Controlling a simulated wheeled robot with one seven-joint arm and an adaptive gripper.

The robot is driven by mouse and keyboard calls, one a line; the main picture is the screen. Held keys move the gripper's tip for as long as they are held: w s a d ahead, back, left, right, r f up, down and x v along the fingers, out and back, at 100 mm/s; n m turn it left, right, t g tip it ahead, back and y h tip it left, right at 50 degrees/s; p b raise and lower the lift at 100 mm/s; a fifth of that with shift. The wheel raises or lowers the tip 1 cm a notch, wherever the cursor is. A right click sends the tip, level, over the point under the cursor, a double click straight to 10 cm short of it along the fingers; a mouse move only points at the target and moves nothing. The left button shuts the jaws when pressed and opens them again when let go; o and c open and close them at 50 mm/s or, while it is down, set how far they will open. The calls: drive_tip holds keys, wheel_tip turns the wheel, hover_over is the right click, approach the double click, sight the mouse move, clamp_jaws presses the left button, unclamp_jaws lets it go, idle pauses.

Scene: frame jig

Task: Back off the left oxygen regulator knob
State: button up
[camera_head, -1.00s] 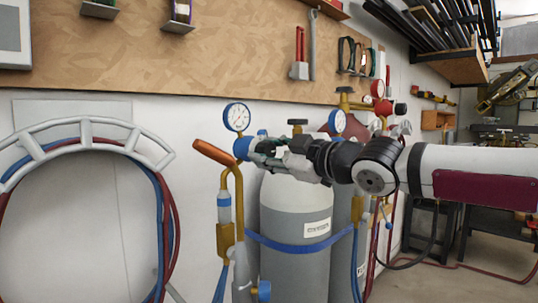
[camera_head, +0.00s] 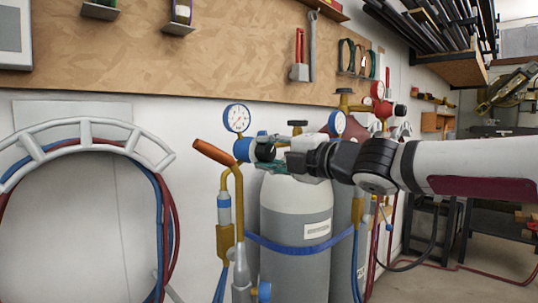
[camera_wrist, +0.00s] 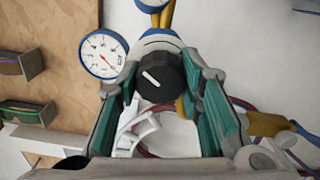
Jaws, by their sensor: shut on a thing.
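The left oxygen regulator knob (camera_head: 265,151) is black, on the end of a blue regulator body (camera_head: 242,149) below a round white gauge (camera_head: 237,117). In the wrist view the knob (camera_wrist: 160,82) faces me, with a short slanted white line on its face. My gripper (camera_head: 271,164) reaches in from the right. Its teal-lined fingers stand on either side of the knob in the wrist view (camera_wrist: 161,70), shut on it. The exact finger contact is hard to see.
A grey gas cylinder (camera_head: 297,230) with a blue strap (camera_head: 290,245) stands below my gripper. An orange-handled torch (camera_head: 213,152) hangs close left of the regulator. A second blue-rimmed gauge (camera_head: 337,122) and red regulator parts (camera_head: 382,108) are behind my arm.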

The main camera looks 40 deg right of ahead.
drive_tip(key=n+b, duration=0.2)
drive_tip(key=n, duration=0.2)
drive_tip(key=shift+f+n, duration=0.1)
drive_tip(key=shift+n, duration=0.2)
idle(0.3)
drive_tip(key=o, duration=1.2)
drive_tip(key=shift+s+d, duration=0.15)
drive_tip(key=shift+s, duration=0.45)
drive_tip(key=s, duration=1)
drive_tip(key=shift+s, duration=0.35)
